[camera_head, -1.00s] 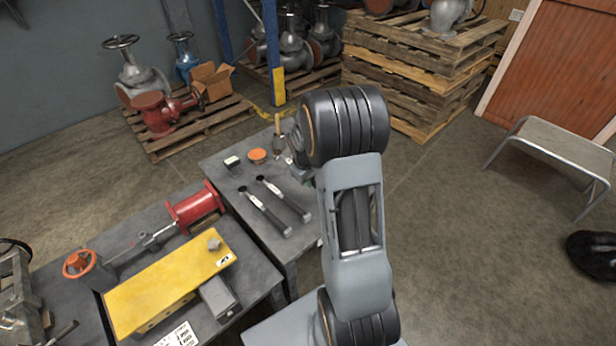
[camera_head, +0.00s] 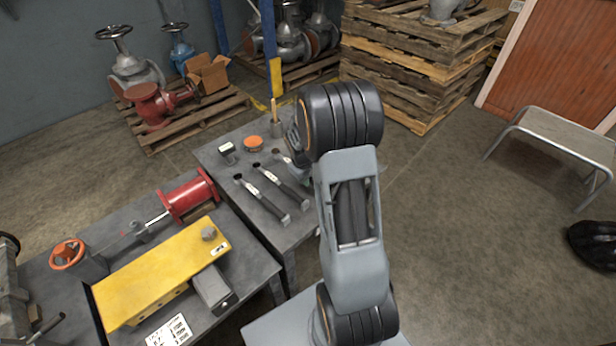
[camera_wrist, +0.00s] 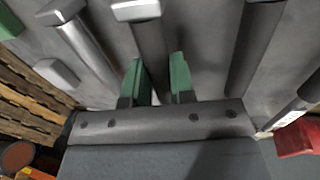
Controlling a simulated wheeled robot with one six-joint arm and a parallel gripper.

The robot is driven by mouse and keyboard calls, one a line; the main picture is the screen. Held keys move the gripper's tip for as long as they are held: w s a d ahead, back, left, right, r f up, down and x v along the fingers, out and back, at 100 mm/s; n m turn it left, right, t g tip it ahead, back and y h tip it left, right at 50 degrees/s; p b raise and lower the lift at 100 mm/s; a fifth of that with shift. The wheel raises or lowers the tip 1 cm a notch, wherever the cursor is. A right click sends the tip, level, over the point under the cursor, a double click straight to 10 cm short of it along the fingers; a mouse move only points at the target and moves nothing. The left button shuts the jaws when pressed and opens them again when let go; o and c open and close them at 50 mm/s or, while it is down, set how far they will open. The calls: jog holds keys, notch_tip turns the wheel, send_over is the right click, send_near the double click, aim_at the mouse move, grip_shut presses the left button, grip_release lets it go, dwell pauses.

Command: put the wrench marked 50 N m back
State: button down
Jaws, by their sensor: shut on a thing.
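In the wrist view, my gripper (camera_wrist: 155,82) has green fingers on either side of a dark wrench handle (camera_wrist: 150,45) with a pale end cap, shut on it. The handle lies close over the grey table; I cannot tell whether it touches. Other handles lie beside it, including a dark one (camera_wrist: 255,45) to the right. In the head view, two dark wrenches (camera_head: 262,198) (camera_head: 282,187) with white labels lie side by side on the grey table (camera_head: 240,135). My arm hides my gripper and most of the held wrench there. No marking is legible.
A pale-topped block (camera_head: 227,150), an orange disc (camera_head: 253,143) and a pot with a brush (camera_head: 276,125) stand at the table's far side. A second bench in front holds a yellow block (camera_head: 160,270) and a red cylinder (camera_head: 188,197). A stool (camera_head: 565,135) stands right.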

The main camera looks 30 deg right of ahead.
jog(key=shift+f+b, duration=0.5)
jog(key=shift+f, duration=0.1)
jog(key=c, duration=0.9)
grip_release()
notch_tip(320, 180, up, 14)
jog(key=a+p, duration=0.2)
jog(key=shift+s+a+f, duration=0.2)
jog(key=shift+s+a, duration=0.05)
jog(key=shift+s, duration=0.15)
jog(key=s+a+r+m+t+y+p, duration=0.2)
jog(key=s+a+r+p, duration=0.7)
jog(key=s+a+r, duration=0.4)
notch_tip(320, 180, up, 3)
jog(key=shift+s+a+f+t+p, duration=0.15)
jog(key=shift+s+a+t+p, duration=0.2)
jog(key=shift+s, duration=0.85)
